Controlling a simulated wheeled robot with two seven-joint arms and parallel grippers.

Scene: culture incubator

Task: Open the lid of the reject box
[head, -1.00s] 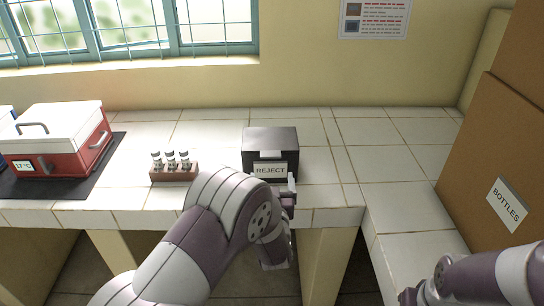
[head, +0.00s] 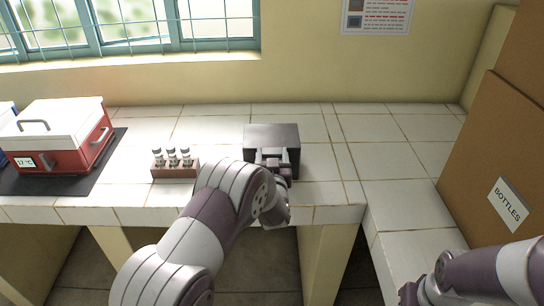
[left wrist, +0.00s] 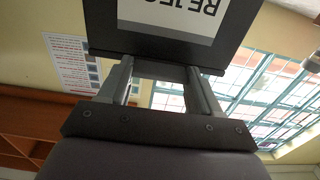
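The reject box (head: 272,134) is a dark box on the tiled counter, and its lid looks closed. My left gripper (head: 273,158) is at the box's front face and hides its label in the head view. In the left wrist view, the dark box front with its white REJECT label (left wrist: 175,16) appears upside down, just beyond the fingers. The left fingers (left wrist: 160,82) are spread apart with nothing visible between them; whether the tips touch the box I cannot tell. My right gripper (head: 408,293) is only partly seen at the lower right, its fingers unclear.
A brown rack with several vials (head: 174,168) stands left of the box. A red and white cooler (head: 62,140) sits on a dark mat at the far left. A brown BOTTLES carton (head: 490,160) stands at the right. The counter right of the box is clear.

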